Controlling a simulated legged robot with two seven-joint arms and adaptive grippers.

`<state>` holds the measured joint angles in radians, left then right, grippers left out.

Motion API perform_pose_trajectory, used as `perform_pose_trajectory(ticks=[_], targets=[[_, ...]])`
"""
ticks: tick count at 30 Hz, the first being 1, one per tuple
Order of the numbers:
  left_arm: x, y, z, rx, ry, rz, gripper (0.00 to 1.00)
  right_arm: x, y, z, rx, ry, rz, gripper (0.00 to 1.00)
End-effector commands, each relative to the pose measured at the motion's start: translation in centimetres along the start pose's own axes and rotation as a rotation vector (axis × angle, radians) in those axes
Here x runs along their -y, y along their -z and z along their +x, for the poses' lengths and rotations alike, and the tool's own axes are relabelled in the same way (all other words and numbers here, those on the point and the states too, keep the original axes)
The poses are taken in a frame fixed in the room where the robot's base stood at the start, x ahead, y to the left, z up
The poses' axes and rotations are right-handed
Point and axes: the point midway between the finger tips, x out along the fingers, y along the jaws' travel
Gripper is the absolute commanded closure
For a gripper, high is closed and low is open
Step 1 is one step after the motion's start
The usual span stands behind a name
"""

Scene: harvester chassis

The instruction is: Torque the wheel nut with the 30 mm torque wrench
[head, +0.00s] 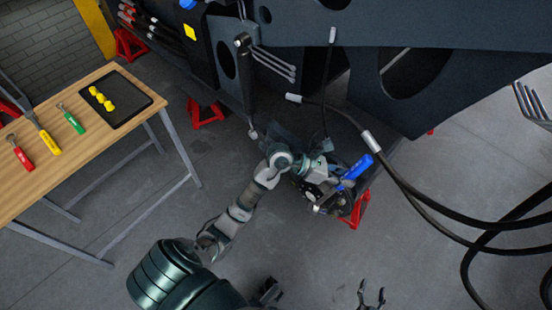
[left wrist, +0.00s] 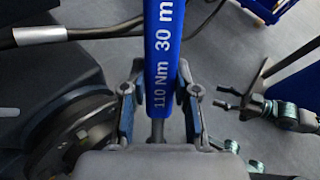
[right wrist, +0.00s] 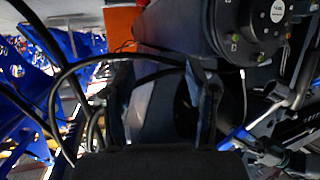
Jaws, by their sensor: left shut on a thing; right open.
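The 30 mm torque wrench has a blue handle (head: 356,168) marked "110 Nm 30 m…". My left gripper (head: 328,190) is shut around it, beside the chassis's lower edge. In the left wrist view the blue handle (left wrist: 163,40) runs between the two fingers of the left gripper (left wrist: 162,85). A dark round hub-like part (left wrist: 75,140) lies to the left of the wrench there. I cannot make out the wheel nut or whether the wrench's head touches it. My right gripper (head: 371,296) is open and empty at the bottom of the head view; its spread fingers (right wrist: 163,85) show in its wrist view.
A wooden table (head: 90,145) at left holds red, yellow and green-handled tools and a black tray (head: 135,112) with yellow pieces. Black hoses (head: 425,205) loop at right. The dark chassis (head: 450,85) fills the top; a red stand (head: 357,212) is near the wrench.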

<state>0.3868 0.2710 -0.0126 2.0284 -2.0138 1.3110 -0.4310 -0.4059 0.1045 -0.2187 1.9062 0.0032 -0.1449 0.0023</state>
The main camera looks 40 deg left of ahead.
Motion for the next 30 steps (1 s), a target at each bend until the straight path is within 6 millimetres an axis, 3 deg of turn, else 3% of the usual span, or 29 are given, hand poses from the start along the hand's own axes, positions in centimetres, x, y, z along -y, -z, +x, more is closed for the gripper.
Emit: perform_pose_trajectory(ticks=[1, 6, 12, 15, 21, 30], targets=[[-1.4, 2.3, -0.7, 0.075, -0.094, -0.049, 1.00, 0.1, 1.1, -0.1, -0.051, 0.003, 0.005, 0.43], [-6.7, 6.6, -5.8, 0.312, -0.394, -0.125, 1.00, 0.4, 8.0, -1.7, -0.231, 0.007, 0.014, 0.43], [-12.8, 11.6, -12.1, 0.474, -0.643, -0.137, 1.00, 0.5, 12.5, -3.6, -0.344, 0.008, 0.019, 0.43], [-14.5, 13.9, -14.7, 0.525, -0.732, -0.134, 1.00, 0.5, 14.0, -4.5, -0.385, 0.008, 0.022, 0.43], [-15.9, 16.1, -17.4, 0.574, -0.821, -0.125, 1.00, 0.3, 15.5, -5.4, -0.426, 0.009, 0.026, 0.43], [-16.0, 16.2, -17.7, 0.582, -0.830, -0.121, 1.00, 0.3, 15.8, -5.5, -0.432, 0.009, 0.026, 0.43]])
